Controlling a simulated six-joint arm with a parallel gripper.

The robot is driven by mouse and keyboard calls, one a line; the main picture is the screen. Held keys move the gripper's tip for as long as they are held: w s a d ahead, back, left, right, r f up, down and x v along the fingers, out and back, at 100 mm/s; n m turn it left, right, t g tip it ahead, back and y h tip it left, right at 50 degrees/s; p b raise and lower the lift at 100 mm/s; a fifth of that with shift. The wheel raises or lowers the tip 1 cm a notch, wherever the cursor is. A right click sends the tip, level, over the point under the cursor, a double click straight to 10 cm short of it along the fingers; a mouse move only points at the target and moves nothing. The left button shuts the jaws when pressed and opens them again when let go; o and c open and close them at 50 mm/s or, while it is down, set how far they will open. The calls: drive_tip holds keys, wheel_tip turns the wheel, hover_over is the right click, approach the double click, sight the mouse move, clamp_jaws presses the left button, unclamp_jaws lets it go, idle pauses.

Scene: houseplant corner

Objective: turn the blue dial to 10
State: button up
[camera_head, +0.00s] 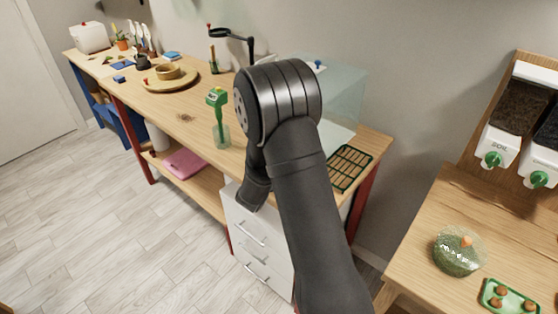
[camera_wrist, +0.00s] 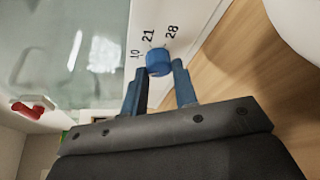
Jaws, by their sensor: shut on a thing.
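The blue dial (camera_wrist: 158,61) shows in the wrist view on a white panel (camera_wrist: 185,14). The printed numbers 10, 21 and 28 run along one side of it. My gripper (camera_wrist: 161,72) has its two blue fingers on either side of the dial and is shut on it. I cannot make out a pointer mark on the dial, so its setting is unclear. In the head view my arm hides the gripper and the dial. A clear tank (camera_head: 345,92) stands on the bench behind my arm.
Soil dispensers (camera_head: 500,143) hang at the right. In the wrist view a red handle (camera_wrist: 30,111) is at the left.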

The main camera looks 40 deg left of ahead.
drive_tip(key=o, duration=1)
drive_tip(key=v, duration=1.7)
drive_tip(key=shift+s+d+r, duration=0.1)
drive_tip(key=shift+s+d, duration=0.05)
drive_tip(key=shift+d, duration=0.1)
